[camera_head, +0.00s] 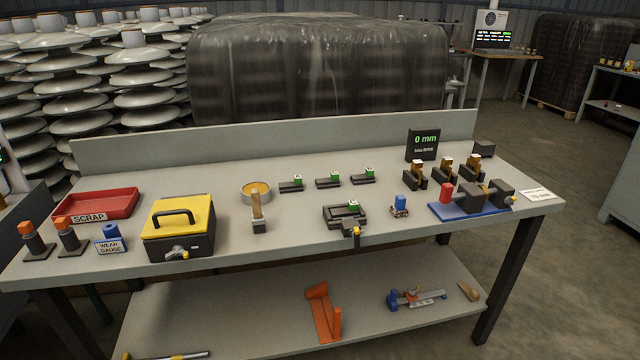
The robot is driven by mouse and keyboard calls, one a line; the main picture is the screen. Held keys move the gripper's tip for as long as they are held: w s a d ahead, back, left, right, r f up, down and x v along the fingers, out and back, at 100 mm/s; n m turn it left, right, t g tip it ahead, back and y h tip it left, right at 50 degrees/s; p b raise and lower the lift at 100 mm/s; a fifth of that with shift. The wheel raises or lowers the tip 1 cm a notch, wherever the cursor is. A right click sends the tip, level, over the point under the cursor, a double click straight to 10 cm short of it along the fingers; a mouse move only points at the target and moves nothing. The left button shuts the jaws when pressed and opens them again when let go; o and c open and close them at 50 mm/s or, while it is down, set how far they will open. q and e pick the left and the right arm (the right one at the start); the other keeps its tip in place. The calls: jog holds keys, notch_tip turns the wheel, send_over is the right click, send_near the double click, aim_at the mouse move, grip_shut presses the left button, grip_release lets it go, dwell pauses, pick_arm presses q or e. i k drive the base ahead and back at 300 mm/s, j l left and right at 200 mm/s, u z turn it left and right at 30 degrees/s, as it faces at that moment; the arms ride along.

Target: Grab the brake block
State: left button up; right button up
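I cannot tell for sure which piece is the brake block. Three low dark blocks with green-and-white tops stand in a row at the middle back of the grey workbench: a left one (291,185), a middle one (328,181) and a right one (363,177). A similar green-and-white piece (352,206) sits in a dark fixture (334,217) with a clamp at the bench's front edge. Neither of my grippers shows in this view.
On the bench are a red scrap tray (118,205), yellow-lidded box (179,225), blue wear gauge (111,240), round tin (257,187), brush (258,218) and blue base (470,209) with dark blocks. A low back panel (270,142) rises behind. The lower shelf (250,315) holds an orange bracket (323,313).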

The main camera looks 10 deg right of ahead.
aim_at(352, 208)
jog(key=i+l, duration=0.15)
jog(key=l, duration=0.2)
jog(key=i+l+z, duration=0.1)
jog(key=l, duration=0.25)
jog(key=i+l+z, duration=0.1)
jog(key=i+l, duration=0.35)
jog(key=l, duration=0.25)
